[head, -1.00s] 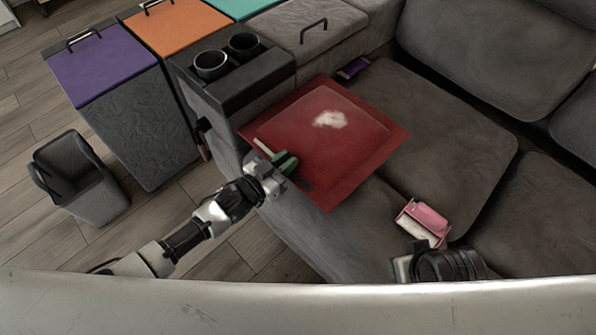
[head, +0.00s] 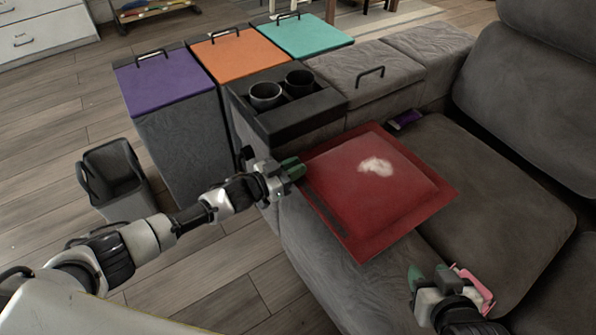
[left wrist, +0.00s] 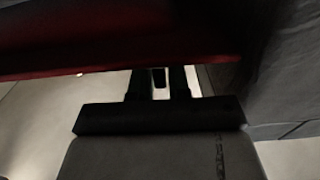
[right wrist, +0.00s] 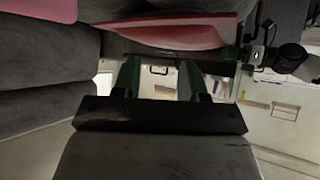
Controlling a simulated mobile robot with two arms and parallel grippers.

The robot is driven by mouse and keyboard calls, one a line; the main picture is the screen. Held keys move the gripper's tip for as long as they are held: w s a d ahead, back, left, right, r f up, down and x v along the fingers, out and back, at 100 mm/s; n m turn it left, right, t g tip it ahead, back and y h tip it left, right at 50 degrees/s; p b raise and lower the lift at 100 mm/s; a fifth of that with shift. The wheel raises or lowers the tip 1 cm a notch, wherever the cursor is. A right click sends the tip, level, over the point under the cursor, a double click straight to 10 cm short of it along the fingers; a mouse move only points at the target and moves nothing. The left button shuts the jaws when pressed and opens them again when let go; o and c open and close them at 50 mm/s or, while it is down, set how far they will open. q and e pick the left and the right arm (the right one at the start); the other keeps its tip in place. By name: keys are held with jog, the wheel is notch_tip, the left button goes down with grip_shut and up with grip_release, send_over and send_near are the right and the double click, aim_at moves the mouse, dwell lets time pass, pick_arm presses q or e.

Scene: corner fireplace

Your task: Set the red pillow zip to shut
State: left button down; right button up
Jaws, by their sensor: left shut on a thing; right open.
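The red pillow (head: 345,190) lies on the grey sofa in the head view, with a white patch on top. A dark zip strip (head: 325,214) runs along its front-left edge, behind my left gripper. My left gripper (head: 294,170) is at the pillow's left corner, at the far end of that edge. In the left wrist view its fingers close on a small dark piece (left wrist: 159,78) below the red pillow edge (left wrist: 110,55), likely the zip pull. My right gripper (head: 433,277) is open and empty, apart from the pillow; its fingers also show in the right wrist view (right wrist: 160,80).
A pink object (head: 478,287) lies beside my right gripper. A purple item (head: 405,120) lies behind the pillow. A cup-holder console (head: 300,120) stands behind my left gripper. A grey bin (head: 115,180) stands on the floor at left. The sofa seat (head: 490,185) right of the pillow is clear.

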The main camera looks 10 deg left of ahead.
pick_arm(q)
jog(key=c, duration=1)
grip_release()
jog(key=shift+c, duration=0.2)
jog(key=shift+s+a, duration=0.1)
jog(key=shift+a, duration=0.05)
jog(key=p+v, duration=0.2)
jog(key=v, duration=0.8)
jog(key=shift+s+a, duration=0.15)
jog(key=shift+s, duration=0.05)
pick_arm(e)
jog(key=s+d+f+g, duration=0.1)
jog(key=s+g, duration=0.1)
jog(key=s+d+f+g+h, duration=0.1)
jog(key=s+g, duration=0.1)
jog(key=s, duration=0.1)
jog(key=s+f+g, duration=0.1)
jog(key=s+g, duration=0.1)
jog(key=s, duration=0.1)
jog(key=shift+d+f+h, duration=0.25)
jog(key=shift+d+h, duration=0.05)
jog(key=shift+d, duration=0.1)
